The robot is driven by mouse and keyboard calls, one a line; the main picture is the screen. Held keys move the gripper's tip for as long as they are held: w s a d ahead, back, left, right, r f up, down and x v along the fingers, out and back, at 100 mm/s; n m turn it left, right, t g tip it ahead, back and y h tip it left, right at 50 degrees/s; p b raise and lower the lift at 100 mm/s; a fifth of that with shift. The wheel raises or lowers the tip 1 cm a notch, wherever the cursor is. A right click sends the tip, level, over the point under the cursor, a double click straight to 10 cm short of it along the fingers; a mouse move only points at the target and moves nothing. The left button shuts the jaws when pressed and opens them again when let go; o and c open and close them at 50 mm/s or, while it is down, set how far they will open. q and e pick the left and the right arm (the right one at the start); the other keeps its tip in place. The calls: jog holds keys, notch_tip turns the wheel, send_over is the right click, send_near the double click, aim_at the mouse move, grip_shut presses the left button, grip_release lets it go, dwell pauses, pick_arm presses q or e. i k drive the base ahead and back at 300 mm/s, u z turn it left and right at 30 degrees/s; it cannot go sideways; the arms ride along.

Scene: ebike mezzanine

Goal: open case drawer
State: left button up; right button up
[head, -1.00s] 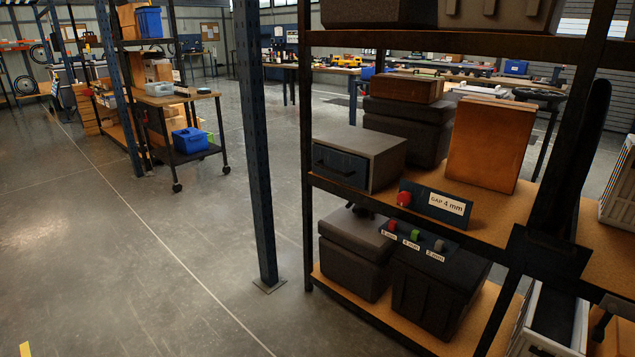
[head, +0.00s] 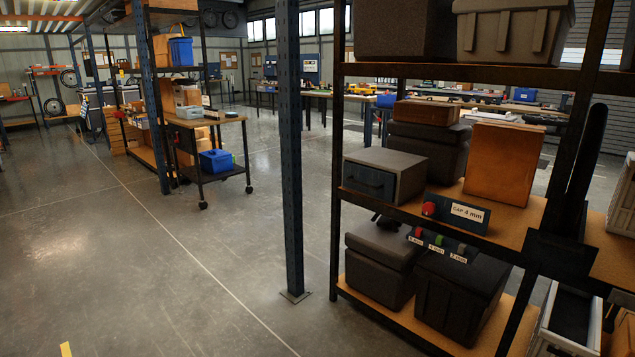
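A grey case (head: 411,169) with a dark blue-grey drawer front (head: 369,181) sits at the left end of the middle shelf of a dark rack. The drawer looks shut, and its handle is hard to make out. To its right is a dark sign (head: 462,214) reading "GAP 4 mm" with a red knob (head: 429,209). Neither of my grippers shows in the head view.
The middle shelf (head: 512,211) also holds dark boxes (head: 432,146) and brown boxes (head: 504,163). Lidded dark cases (head: 380,264) fill the lower shelf. A blue post (head: 289,150) stands left of the rack. The floor (head: 130,265) on the left is clear.

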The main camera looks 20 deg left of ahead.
aim_at(368, 180)
jog(key=u, duration=1.1)
jog(key=i, duration=1.05)
jog(key=u, duration=0.5)
jog(key=i, duration=1.5)
jog(key=z, duration=0.9)
